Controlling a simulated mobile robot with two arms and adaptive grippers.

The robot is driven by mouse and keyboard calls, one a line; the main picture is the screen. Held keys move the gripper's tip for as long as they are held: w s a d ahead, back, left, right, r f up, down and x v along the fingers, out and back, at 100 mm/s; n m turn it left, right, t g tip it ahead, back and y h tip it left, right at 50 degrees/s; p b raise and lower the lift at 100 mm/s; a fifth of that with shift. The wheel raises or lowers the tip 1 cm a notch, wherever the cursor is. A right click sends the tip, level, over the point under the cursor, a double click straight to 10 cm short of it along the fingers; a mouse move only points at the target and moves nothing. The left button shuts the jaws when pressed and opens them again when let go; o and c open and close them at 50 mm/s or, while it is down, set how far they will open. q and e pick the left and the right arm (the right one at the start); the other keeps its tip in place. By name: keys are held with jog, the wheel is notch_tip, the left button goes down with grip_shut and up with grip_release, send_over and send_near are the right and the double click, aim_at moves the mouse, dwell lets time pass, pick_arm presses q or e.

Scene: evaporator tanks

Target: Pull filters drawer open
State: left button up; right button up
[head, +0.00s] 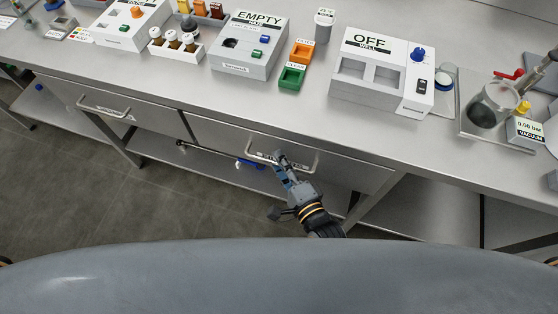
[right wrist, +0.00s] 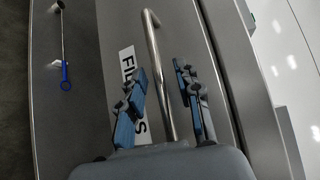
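The filters drawer (head: 357,177) is the right-hand drawer front under the steel counter and looks flush with it. Its label, partly covered by a finger, shows in the right wrist view (right wrist: 127,62). The drawer's metal bar handle (head: 304,171) also shows in the right wrist view (right wrist: 153,45). My right gripper (head: 280,158) is at the middle of the handle. In the right wrist view its two fingers (right wrist: 160,72) stand apart, one on each side of the bar, with visible gaps. My left gripper is not in view.
A second drawer (head: 150,117) with its own handle is on the left. The counter (head: 300,107) above holds labelled boxes, including an OFF box (head: 383,72). Grey floor (head: 160,200) lies in front.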

jog(key=shift+w+a, duration=0.15)
jog(key=shift+w, duration=0.15)
grip_shut()
jog(key=shift+s, duration=0.1)
